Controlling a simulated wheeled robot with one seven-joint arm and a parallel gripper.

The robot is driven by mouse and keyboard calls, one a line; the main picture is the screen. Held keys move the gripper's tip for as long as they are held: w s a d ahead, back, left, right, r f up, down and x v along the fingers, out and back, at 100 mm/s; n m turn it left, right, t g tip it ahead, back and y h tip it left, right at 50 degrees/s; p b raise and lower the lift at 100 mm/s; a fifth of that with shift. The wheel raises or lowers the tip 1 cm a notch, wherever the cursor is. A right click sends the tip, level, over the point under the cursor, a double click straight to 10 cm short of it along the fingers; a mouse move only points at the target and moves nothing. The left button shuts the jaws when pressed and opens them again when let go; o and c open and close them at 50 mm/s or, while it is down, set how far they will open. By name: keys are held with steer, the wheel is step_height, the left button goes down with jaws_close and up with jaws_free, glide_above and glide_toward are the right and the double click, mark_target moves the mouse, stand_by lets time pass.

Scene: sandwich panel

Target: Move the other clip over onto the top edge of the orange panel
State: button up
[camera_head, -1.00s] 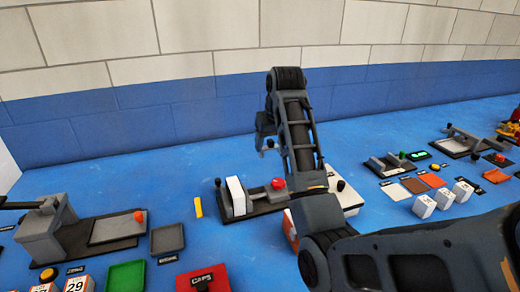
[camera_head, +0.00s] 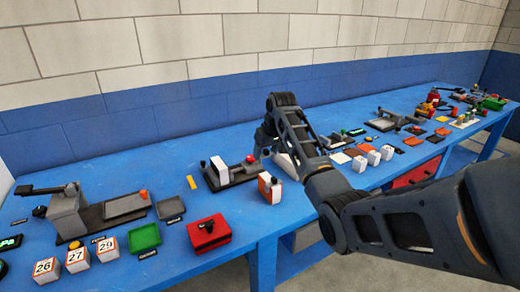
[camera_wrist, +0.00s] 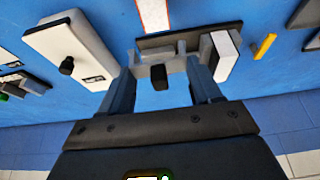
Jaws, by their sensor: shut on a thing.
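My gripper (camera_wrist: 166,88) is shut on a small grey clip with a black knob (camera_wrist: 160,76), held between its fingertips in the wrist view. In the head view my gripper (camera_head: 262,148) hangs beyond the grey fixture, and the clip cannot be made out there. An upright block with an orange face (camera_head: 264,188), which seems to be the orange panel, stands in front of the fixture. A dark knob (camera_head: 274,181) shows at its upper side, perhaps a clip. A white and orange strip at the wrist view's top edge (camera_wrist: 153,14) seems to be the same block.
The grey fixture (camera_head: 233,180) carries a white slab (camera_head: 219,170) and a red knob. A white box with a black knob (camera_wrist: 72,52) lies close by. A yellow strip (camera_head: 191,182) lies left of the fixture. A red box (camera_head: 208,238) stands near the table's front edge.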

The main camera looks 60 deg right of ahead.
steer(key=b, duration=0.4)
glide_above(264, 174)
steer(key=s, duration=0.1)
steer(key=shift+a+f, duration=0.2)
steer(key=shift+f, duration=1.05)
steer(key=shift+a+f, duration=0.15)
steer(key=shift+f, duration=1.05)
steer(key=shift+f+p, duration=0.35)
steer(key=shift+f, duration=1.2)
stand_by(0.6)
steer(key=o, duration=1.3)
steer(key=shift+c, duration=0.2)
steer(key=shift+r, duration=0.1)
